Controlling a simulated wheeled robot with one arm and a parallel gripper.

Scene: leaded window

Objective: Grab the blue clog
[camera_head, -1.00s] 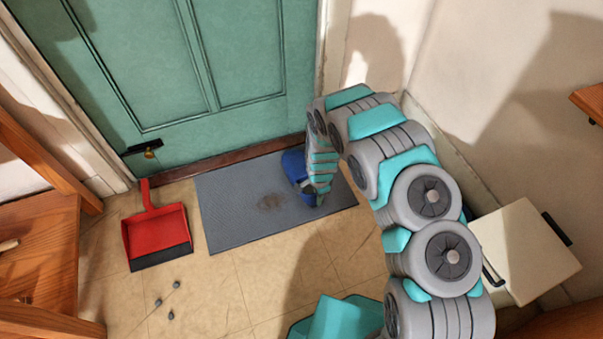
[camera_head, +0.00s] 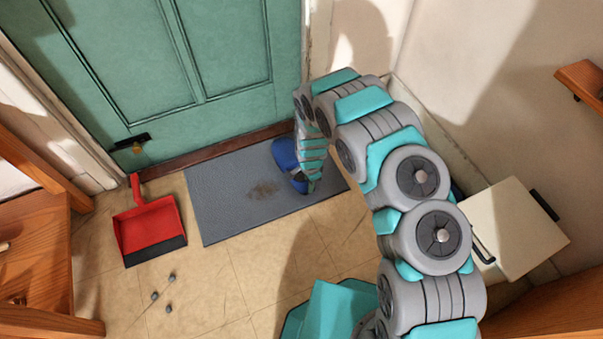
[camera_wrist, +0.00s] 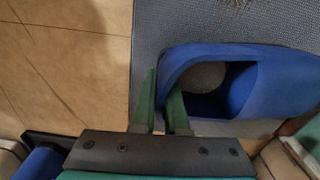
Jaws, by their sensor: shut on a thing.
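The blue clog (camera_head: 286,156) is at the right part of the grey doormat, in front of the green door. In the wrist view the clog (camera_wrist: 285,85) fills the right side, its dark opening and pale insole facing up. My gripper (camera_wrist: 163,88) has its two green fingers on either side of the clog's rim at the left end of the opening, shut on it. In the head view my gripper (camera_head: 306,187) is at the clog's near right side, mostly hidden by my arm. I cannot tell whether the clog touches the mat.
The grey doormat (camera_head: 225,205) has a brown stain. A red dustpan (camera_head: 148,230) and several small grey lumps (camera_head: 169,279) are on the tiled floor at left. A pale box-like thing with dark handles (camera_head: 515,235) is at right. Wooden furniture (camera_head: 35,260) stands at left.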

